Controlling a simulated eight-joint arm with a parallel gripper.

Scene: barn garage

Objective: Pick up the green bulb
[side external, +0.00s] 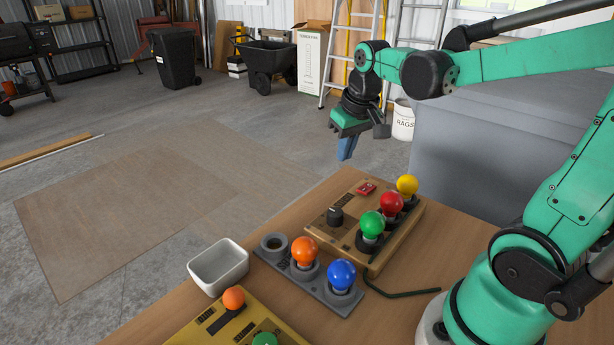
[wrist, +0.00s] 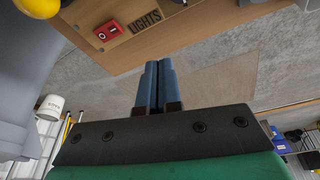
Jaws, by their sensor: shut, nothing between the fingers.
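The green bulb (side external: 372,224) sits upright in a dark socket on a wooden switch box (side external: 318,238). A red bulb (side external: 391,203) and a yellow bulb (side external: 407,185) stand behind it in the same row. My gripper (side external: 345,148) is above and beyond the box, apart from the bulbs, with its blue fingers pointing down. In the wrist view the fingers (wrist: 158,65) are together with nothing between them. That view shows the box's red switch (wrist: 108,31) and LIGHTS label, and part of the yellow bulb (wrist: 38,6). The green bulb is not in the wrist view.
In front of the box, a grey holder (side external: 318,290) carries an orange bulb (side external: 304,251), a blue bulb (side external: 341,274) and one empty socket (side external: 274,244). A white tray (side external: 218,267) stands left of it. A yellow box (side external: 200,328) is at the front edge. A dark cable (side external: 400,294) lies right.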

